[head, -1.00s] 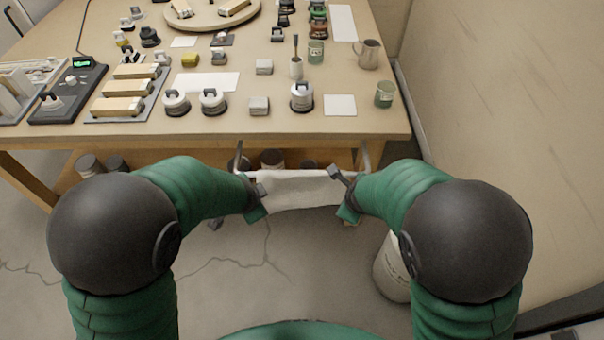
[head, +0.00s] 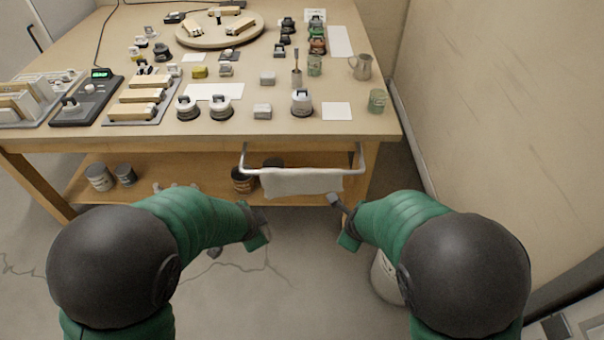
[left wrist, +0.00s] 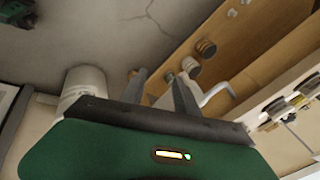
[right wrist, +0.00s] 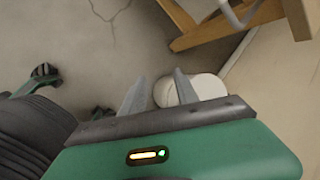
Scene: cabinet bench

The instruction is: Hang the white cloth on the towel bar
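The white cloth (head: 300,183) hangs draped over the towel bar (head: 352,171) on the front of the bench, covering its middle; the bar's ends show bare. My left gripper (head: 262,230) is below and left of the cloth, apart from it. My right gripper (head: 342,220) is below the cloth's right end, with a small gap in the head view. In the left wrist view the fingers of my left gripper (left wrist: 158,88) are spread with nothing held. In the right wrist view the fingers of my right gripper (right wrist: 157,90) are also spread and empty. The cloth's back side is hidden.
The bench top (head: 290,128) holds switches, blocks, mugs and a turntable (head: 218,30). A lower shelf (head: 210,180) with cans lies behind the bar. A white bucket (right wrist: 190,89) stands on the floor near my right arm. A wall closes the right side.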

